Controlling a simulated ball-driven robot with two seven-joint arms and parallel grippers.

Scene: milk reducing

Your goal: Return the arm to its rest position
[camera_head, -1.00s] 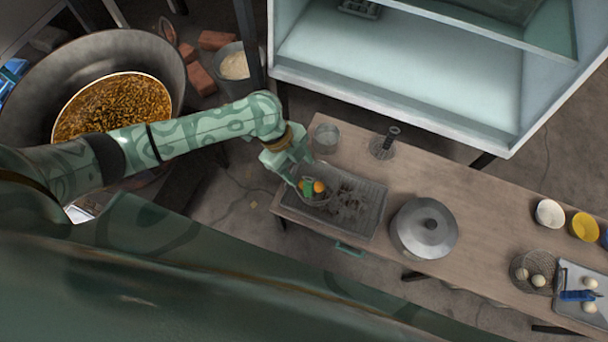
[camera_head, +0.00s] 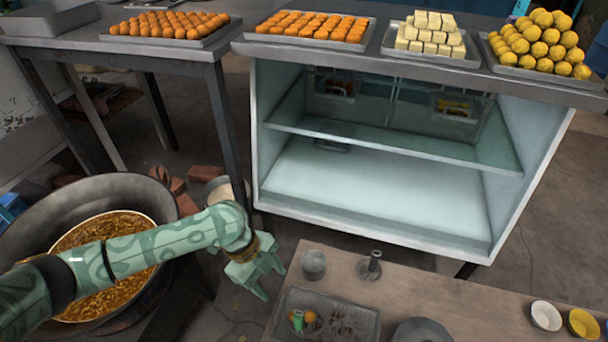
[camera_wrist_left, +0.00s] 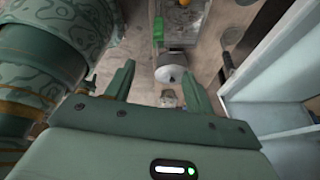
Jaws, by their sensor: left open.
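My left arm comes in from the left in the head view, patterned green, passing over the large pan. My right gripper is not in view.
A big dark pan (camera_head: 52,208) with brown food lies below my arm. A tray (camera_head: 362,323) with orange balls and a green piece sits on the wooden table (camera_head: 455,302). A white cabinet (camera_head: 375,194) stands behind, with sweets trays on top. A metal cup (camera_head: 313,264) is nearby.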

